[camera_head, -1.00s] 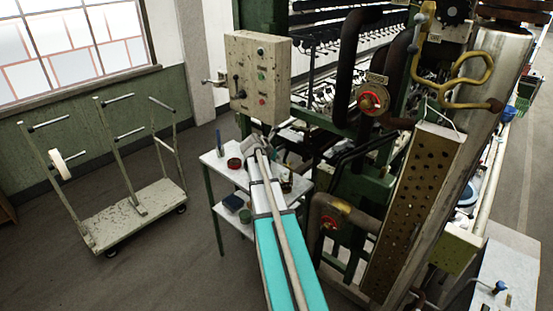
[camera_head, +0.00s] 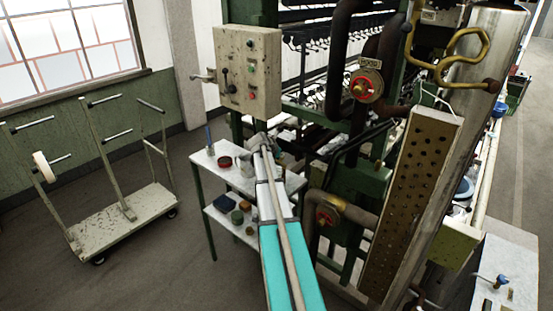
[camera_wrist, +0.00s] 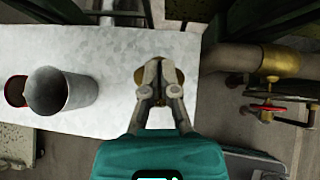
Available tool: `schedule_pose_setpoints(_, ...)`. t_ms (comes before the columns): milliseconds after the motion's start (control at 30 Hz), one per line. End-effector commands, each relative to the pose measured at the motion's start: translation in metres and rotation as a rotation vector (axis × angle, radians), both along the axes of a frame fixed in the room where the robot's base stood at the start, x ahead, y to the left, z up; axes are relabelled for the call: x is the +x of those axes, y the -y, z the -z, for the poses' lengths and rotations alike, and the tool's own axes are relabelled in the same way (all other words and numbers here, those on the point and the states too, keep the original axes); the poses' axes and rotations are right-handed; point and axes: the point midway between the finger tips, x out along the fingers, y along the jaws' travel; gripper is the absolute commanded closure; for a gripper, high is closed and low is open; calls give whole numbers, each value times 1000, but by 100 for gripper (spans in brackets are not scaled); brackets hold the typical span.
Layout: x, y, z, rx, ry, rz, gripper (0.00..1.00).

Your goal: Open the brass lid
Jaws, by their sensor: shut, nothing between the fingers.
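A round brass-coloured piece (camera_wrist: 139,76), which looks like the brass lid, shows in the wrist view behind my fingertips, at the right end of the white table top (camera_wrist: 112,50). My fingers cover most of it, so its hinge or handle is hidden. My gripper (camera_wrist: 160,66) is shut and empty, with its fingertips over this piece. I cannot tell whether they touch it. In the head view my gripper (camera_head: 258,141) is small, over the small white table, and the lid cannot be made out there.
A grey metal cup (camera_wrist: 62,91) and a red tin (camera_wrist: 14,91) stand on the table, left of my gripper. A pipe with a brass valve and red handle (camera_wrist: 266,108) is to the right. A cart (camera_head: 125,215) stands left, with open floor around it.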

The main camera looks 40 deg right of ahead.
Motion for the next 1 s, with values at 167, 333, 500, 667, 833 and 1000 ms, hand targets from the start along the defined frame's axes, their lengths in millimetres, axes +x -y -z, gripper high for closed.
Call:
schedule_pose_setpoints(167,2,8,5,0,1,1,100)
schedule_pose_setpoints(333,2,9,4,0,0,1,100)
schedule_pose_setpoints(500,1,9,4,0,0,1,100)
schedule_pose_setpoints(667,2,9,4,0,0,1,100)
schedule_pose_setpoints(833,2,9,4,1,0,0,100)
schedule_pose_setpoints(1000,2,8,4,3,-1,0,100)
